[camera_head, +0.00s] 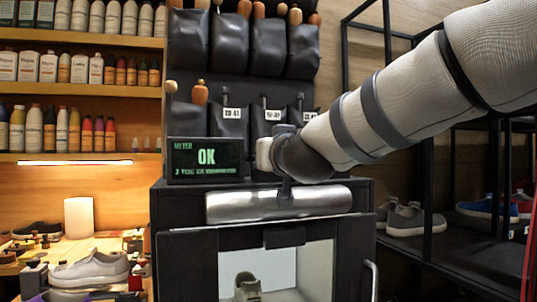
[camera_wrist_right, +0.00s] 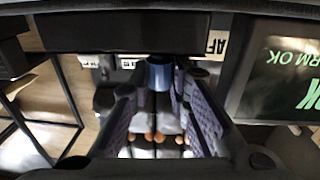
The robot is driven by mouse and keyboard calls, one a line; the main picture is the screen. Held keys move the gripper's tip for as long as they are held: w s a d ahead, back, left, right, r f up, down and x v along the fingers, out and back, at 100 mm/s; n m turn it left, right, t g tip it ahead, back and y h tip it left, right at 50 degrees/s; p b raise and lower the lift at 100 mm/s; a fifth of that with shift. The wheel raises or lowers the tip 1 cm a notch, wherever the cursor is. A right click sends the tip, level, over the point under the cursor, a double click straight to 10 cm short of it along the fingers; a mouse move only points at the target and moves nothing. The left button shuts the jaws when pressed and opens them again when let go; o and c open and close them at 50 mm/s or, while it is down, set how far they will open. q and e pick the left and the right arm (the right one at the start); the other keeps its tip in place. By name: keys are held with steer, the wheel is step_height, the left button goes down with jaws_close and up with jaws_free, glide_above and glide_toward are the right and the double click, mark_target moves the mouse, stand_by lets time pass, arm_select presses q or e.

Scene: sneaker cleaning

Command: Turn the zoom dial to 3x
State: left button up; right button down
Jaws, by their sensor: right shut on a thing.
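My right arm comes in from the right in the head view, and its wrist hides most of my right gripper at the front of the black cabinet (camera_head: 190,215). In the right wrist view the two purple-grey fingers of my right gripper (camera_wrist_right: 160,88) close in on a short dark blue cylinder (camera_wrist_right: 160,72), which looks like the zoom dial. The gripper is shut on it. I cannot read any zoom mark on it. A meter screen (camera_head: 206,158) left of the wrist reads OK in green; it also shows in the right wrist view (camera_wrist_right: 285,75). My left gripper is not in view.
A silver cylinder (camera_head: 278,204) lies across the cabinet front, above a lit opening with a shoe (camera_head: 247,287). Labelled black pouches (camera_head: 228,120) hang behind. Bottle shelves (camera_head: 80,90) stand left; a shoe rack (camera_head: 440,190) stands right.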

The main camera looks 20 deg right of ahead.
steer(key=shift+r, duration=0.1)
steer(key=c, duration=1.5)
jaws_free()
steer(key=shift+w, duration=0.1)
step_height(320, 180, up, 10)
steer(key=shift+f, duration=0.1)
